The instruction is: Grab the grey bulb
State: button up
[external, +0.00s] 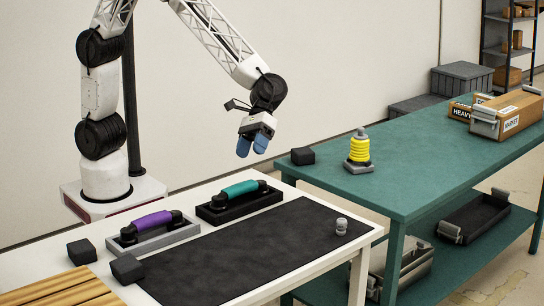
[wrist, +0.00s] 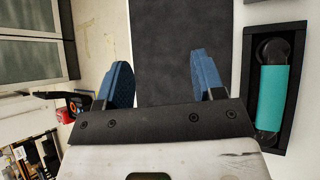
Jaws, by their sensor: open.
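The grey bulb (external: 342,226) is a small pale grey knob-like object standing on the right end of a black mat (external: 265,245) on the white table. My gripper (external: 252,146) hangs above and behind the table, well up and to the left of the bulb. Its two blue fingers point down and are apart with nothing between them. In the wrist view my gripper (wrist: 163,82) shows both blue fingers spread over the black mat (wrist: 180,40). The bulb does not show in the wrist view.
A teal-handled phone (external: 240,197) and a purple-handled phone (external: 153,228) sit along the mat's back edge. Black blocks (external: 128,269) lie at the left. A green table (external: 420,160) holds a yellow coil (external: 359,150), a black block (external: 303,155) and boxes (external: 507,115). The mat is otherwise clear.

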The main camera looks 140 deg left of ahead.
jog(key=w+a+f+n+t, duration=0.3)
jog(key=w+a+f+n, duration=0.3)
jog(key=w+a+f, duration=0.35)
jog(key=n+t, duration=0.3)
jog(key=n, duration=0.2)
send_near(341, 221)
jog(key=shift+w+d+f, duration=0.25)
jog(key=shift+w+f, duration=0.4)
jog(key=shift+f, duration=0.25)
jog(key=shift+x, duration=1.3)
jog(key=shift+x, duration=2.6)
jog(key=shift+s+f, duration=0.1)
jog(key=shift+f, duration=0.05)
jog(key=c, duration=1)
